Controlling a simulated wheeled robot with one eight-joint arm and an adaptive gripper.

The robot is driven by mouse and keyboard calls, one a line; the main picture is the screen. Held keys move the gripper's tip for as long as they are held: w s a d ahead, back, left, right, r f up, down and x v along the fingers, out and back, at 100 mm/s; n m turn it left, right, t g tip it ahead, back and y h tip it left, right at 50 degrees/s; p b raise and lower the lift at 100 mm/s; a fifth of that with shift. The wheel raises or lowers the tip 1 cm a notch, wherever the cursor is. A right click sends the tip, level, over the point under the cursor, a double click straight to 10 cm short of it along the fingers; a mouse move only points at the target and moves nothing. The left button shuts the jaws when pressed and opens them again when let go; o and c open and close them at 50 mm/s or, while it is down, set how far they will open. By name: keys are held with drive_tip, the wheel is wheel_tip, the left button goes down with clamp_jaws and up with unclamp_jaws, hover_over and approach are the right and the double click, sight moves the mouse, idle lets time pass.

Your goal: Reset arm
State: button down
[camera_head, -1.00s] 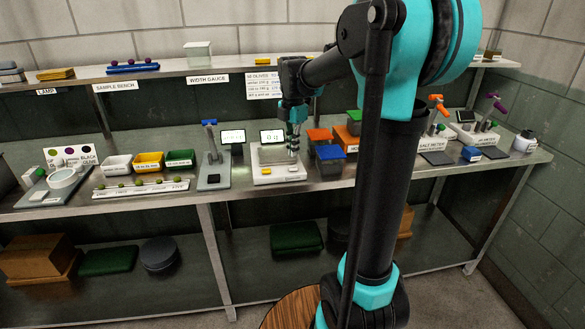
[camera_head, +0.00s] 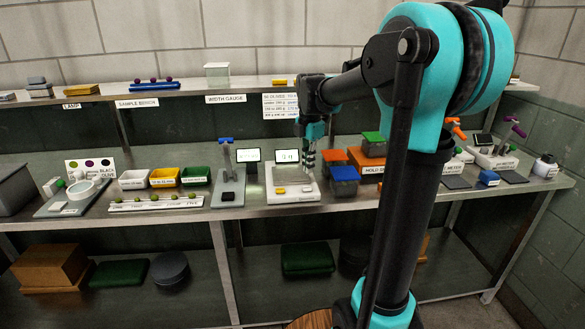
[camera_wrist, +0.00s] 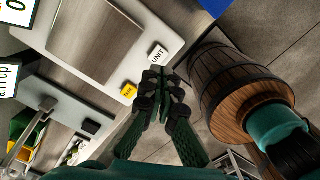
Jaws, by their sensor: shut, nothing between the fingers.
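My gripper (camera_head: 308,160) hangs above the right part of the white scale (camera_head: 287,197) on the bench, in front of its small display (camera_head: 287,157). In the wrist view my gripper (camera_wrist: 159,75) has its dark green fingers together with nothing between them. The white UNIT button (camera_wrist: 158,54) and the yellow button (camera_wrist: 129,91) of the scale lie beyond the fingertips, apart from them as far as I can tell.
White, yellow and green bins (camera_head: 163,177) stand left of a blue-handled gauge (camera_head: 229,175). A barrel (camera_wrist: 221,85) stands below on the floor. A shelf (camera_head: 160,95) runs behind.

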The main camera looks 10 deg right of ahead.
drive_tip(key=s+d+f+m+t, duration=0.2)
drive_tip(key=s+f+m, duration=0.7)
drive_tip(key=s+m, duration=0.1)
drive_tip(key=s+d+f+m+t, duration=0.2)
drive_tip(key=s+f+m, duration=0.7)
drive_tip(key=s+m, duration=0.2)
drive_tip(key=shift+s+f+m, duration=0.15)
drive_tip(key=shift+s+m, duration=0.1)
drive_tip(key=shift+m, duration=0.95)
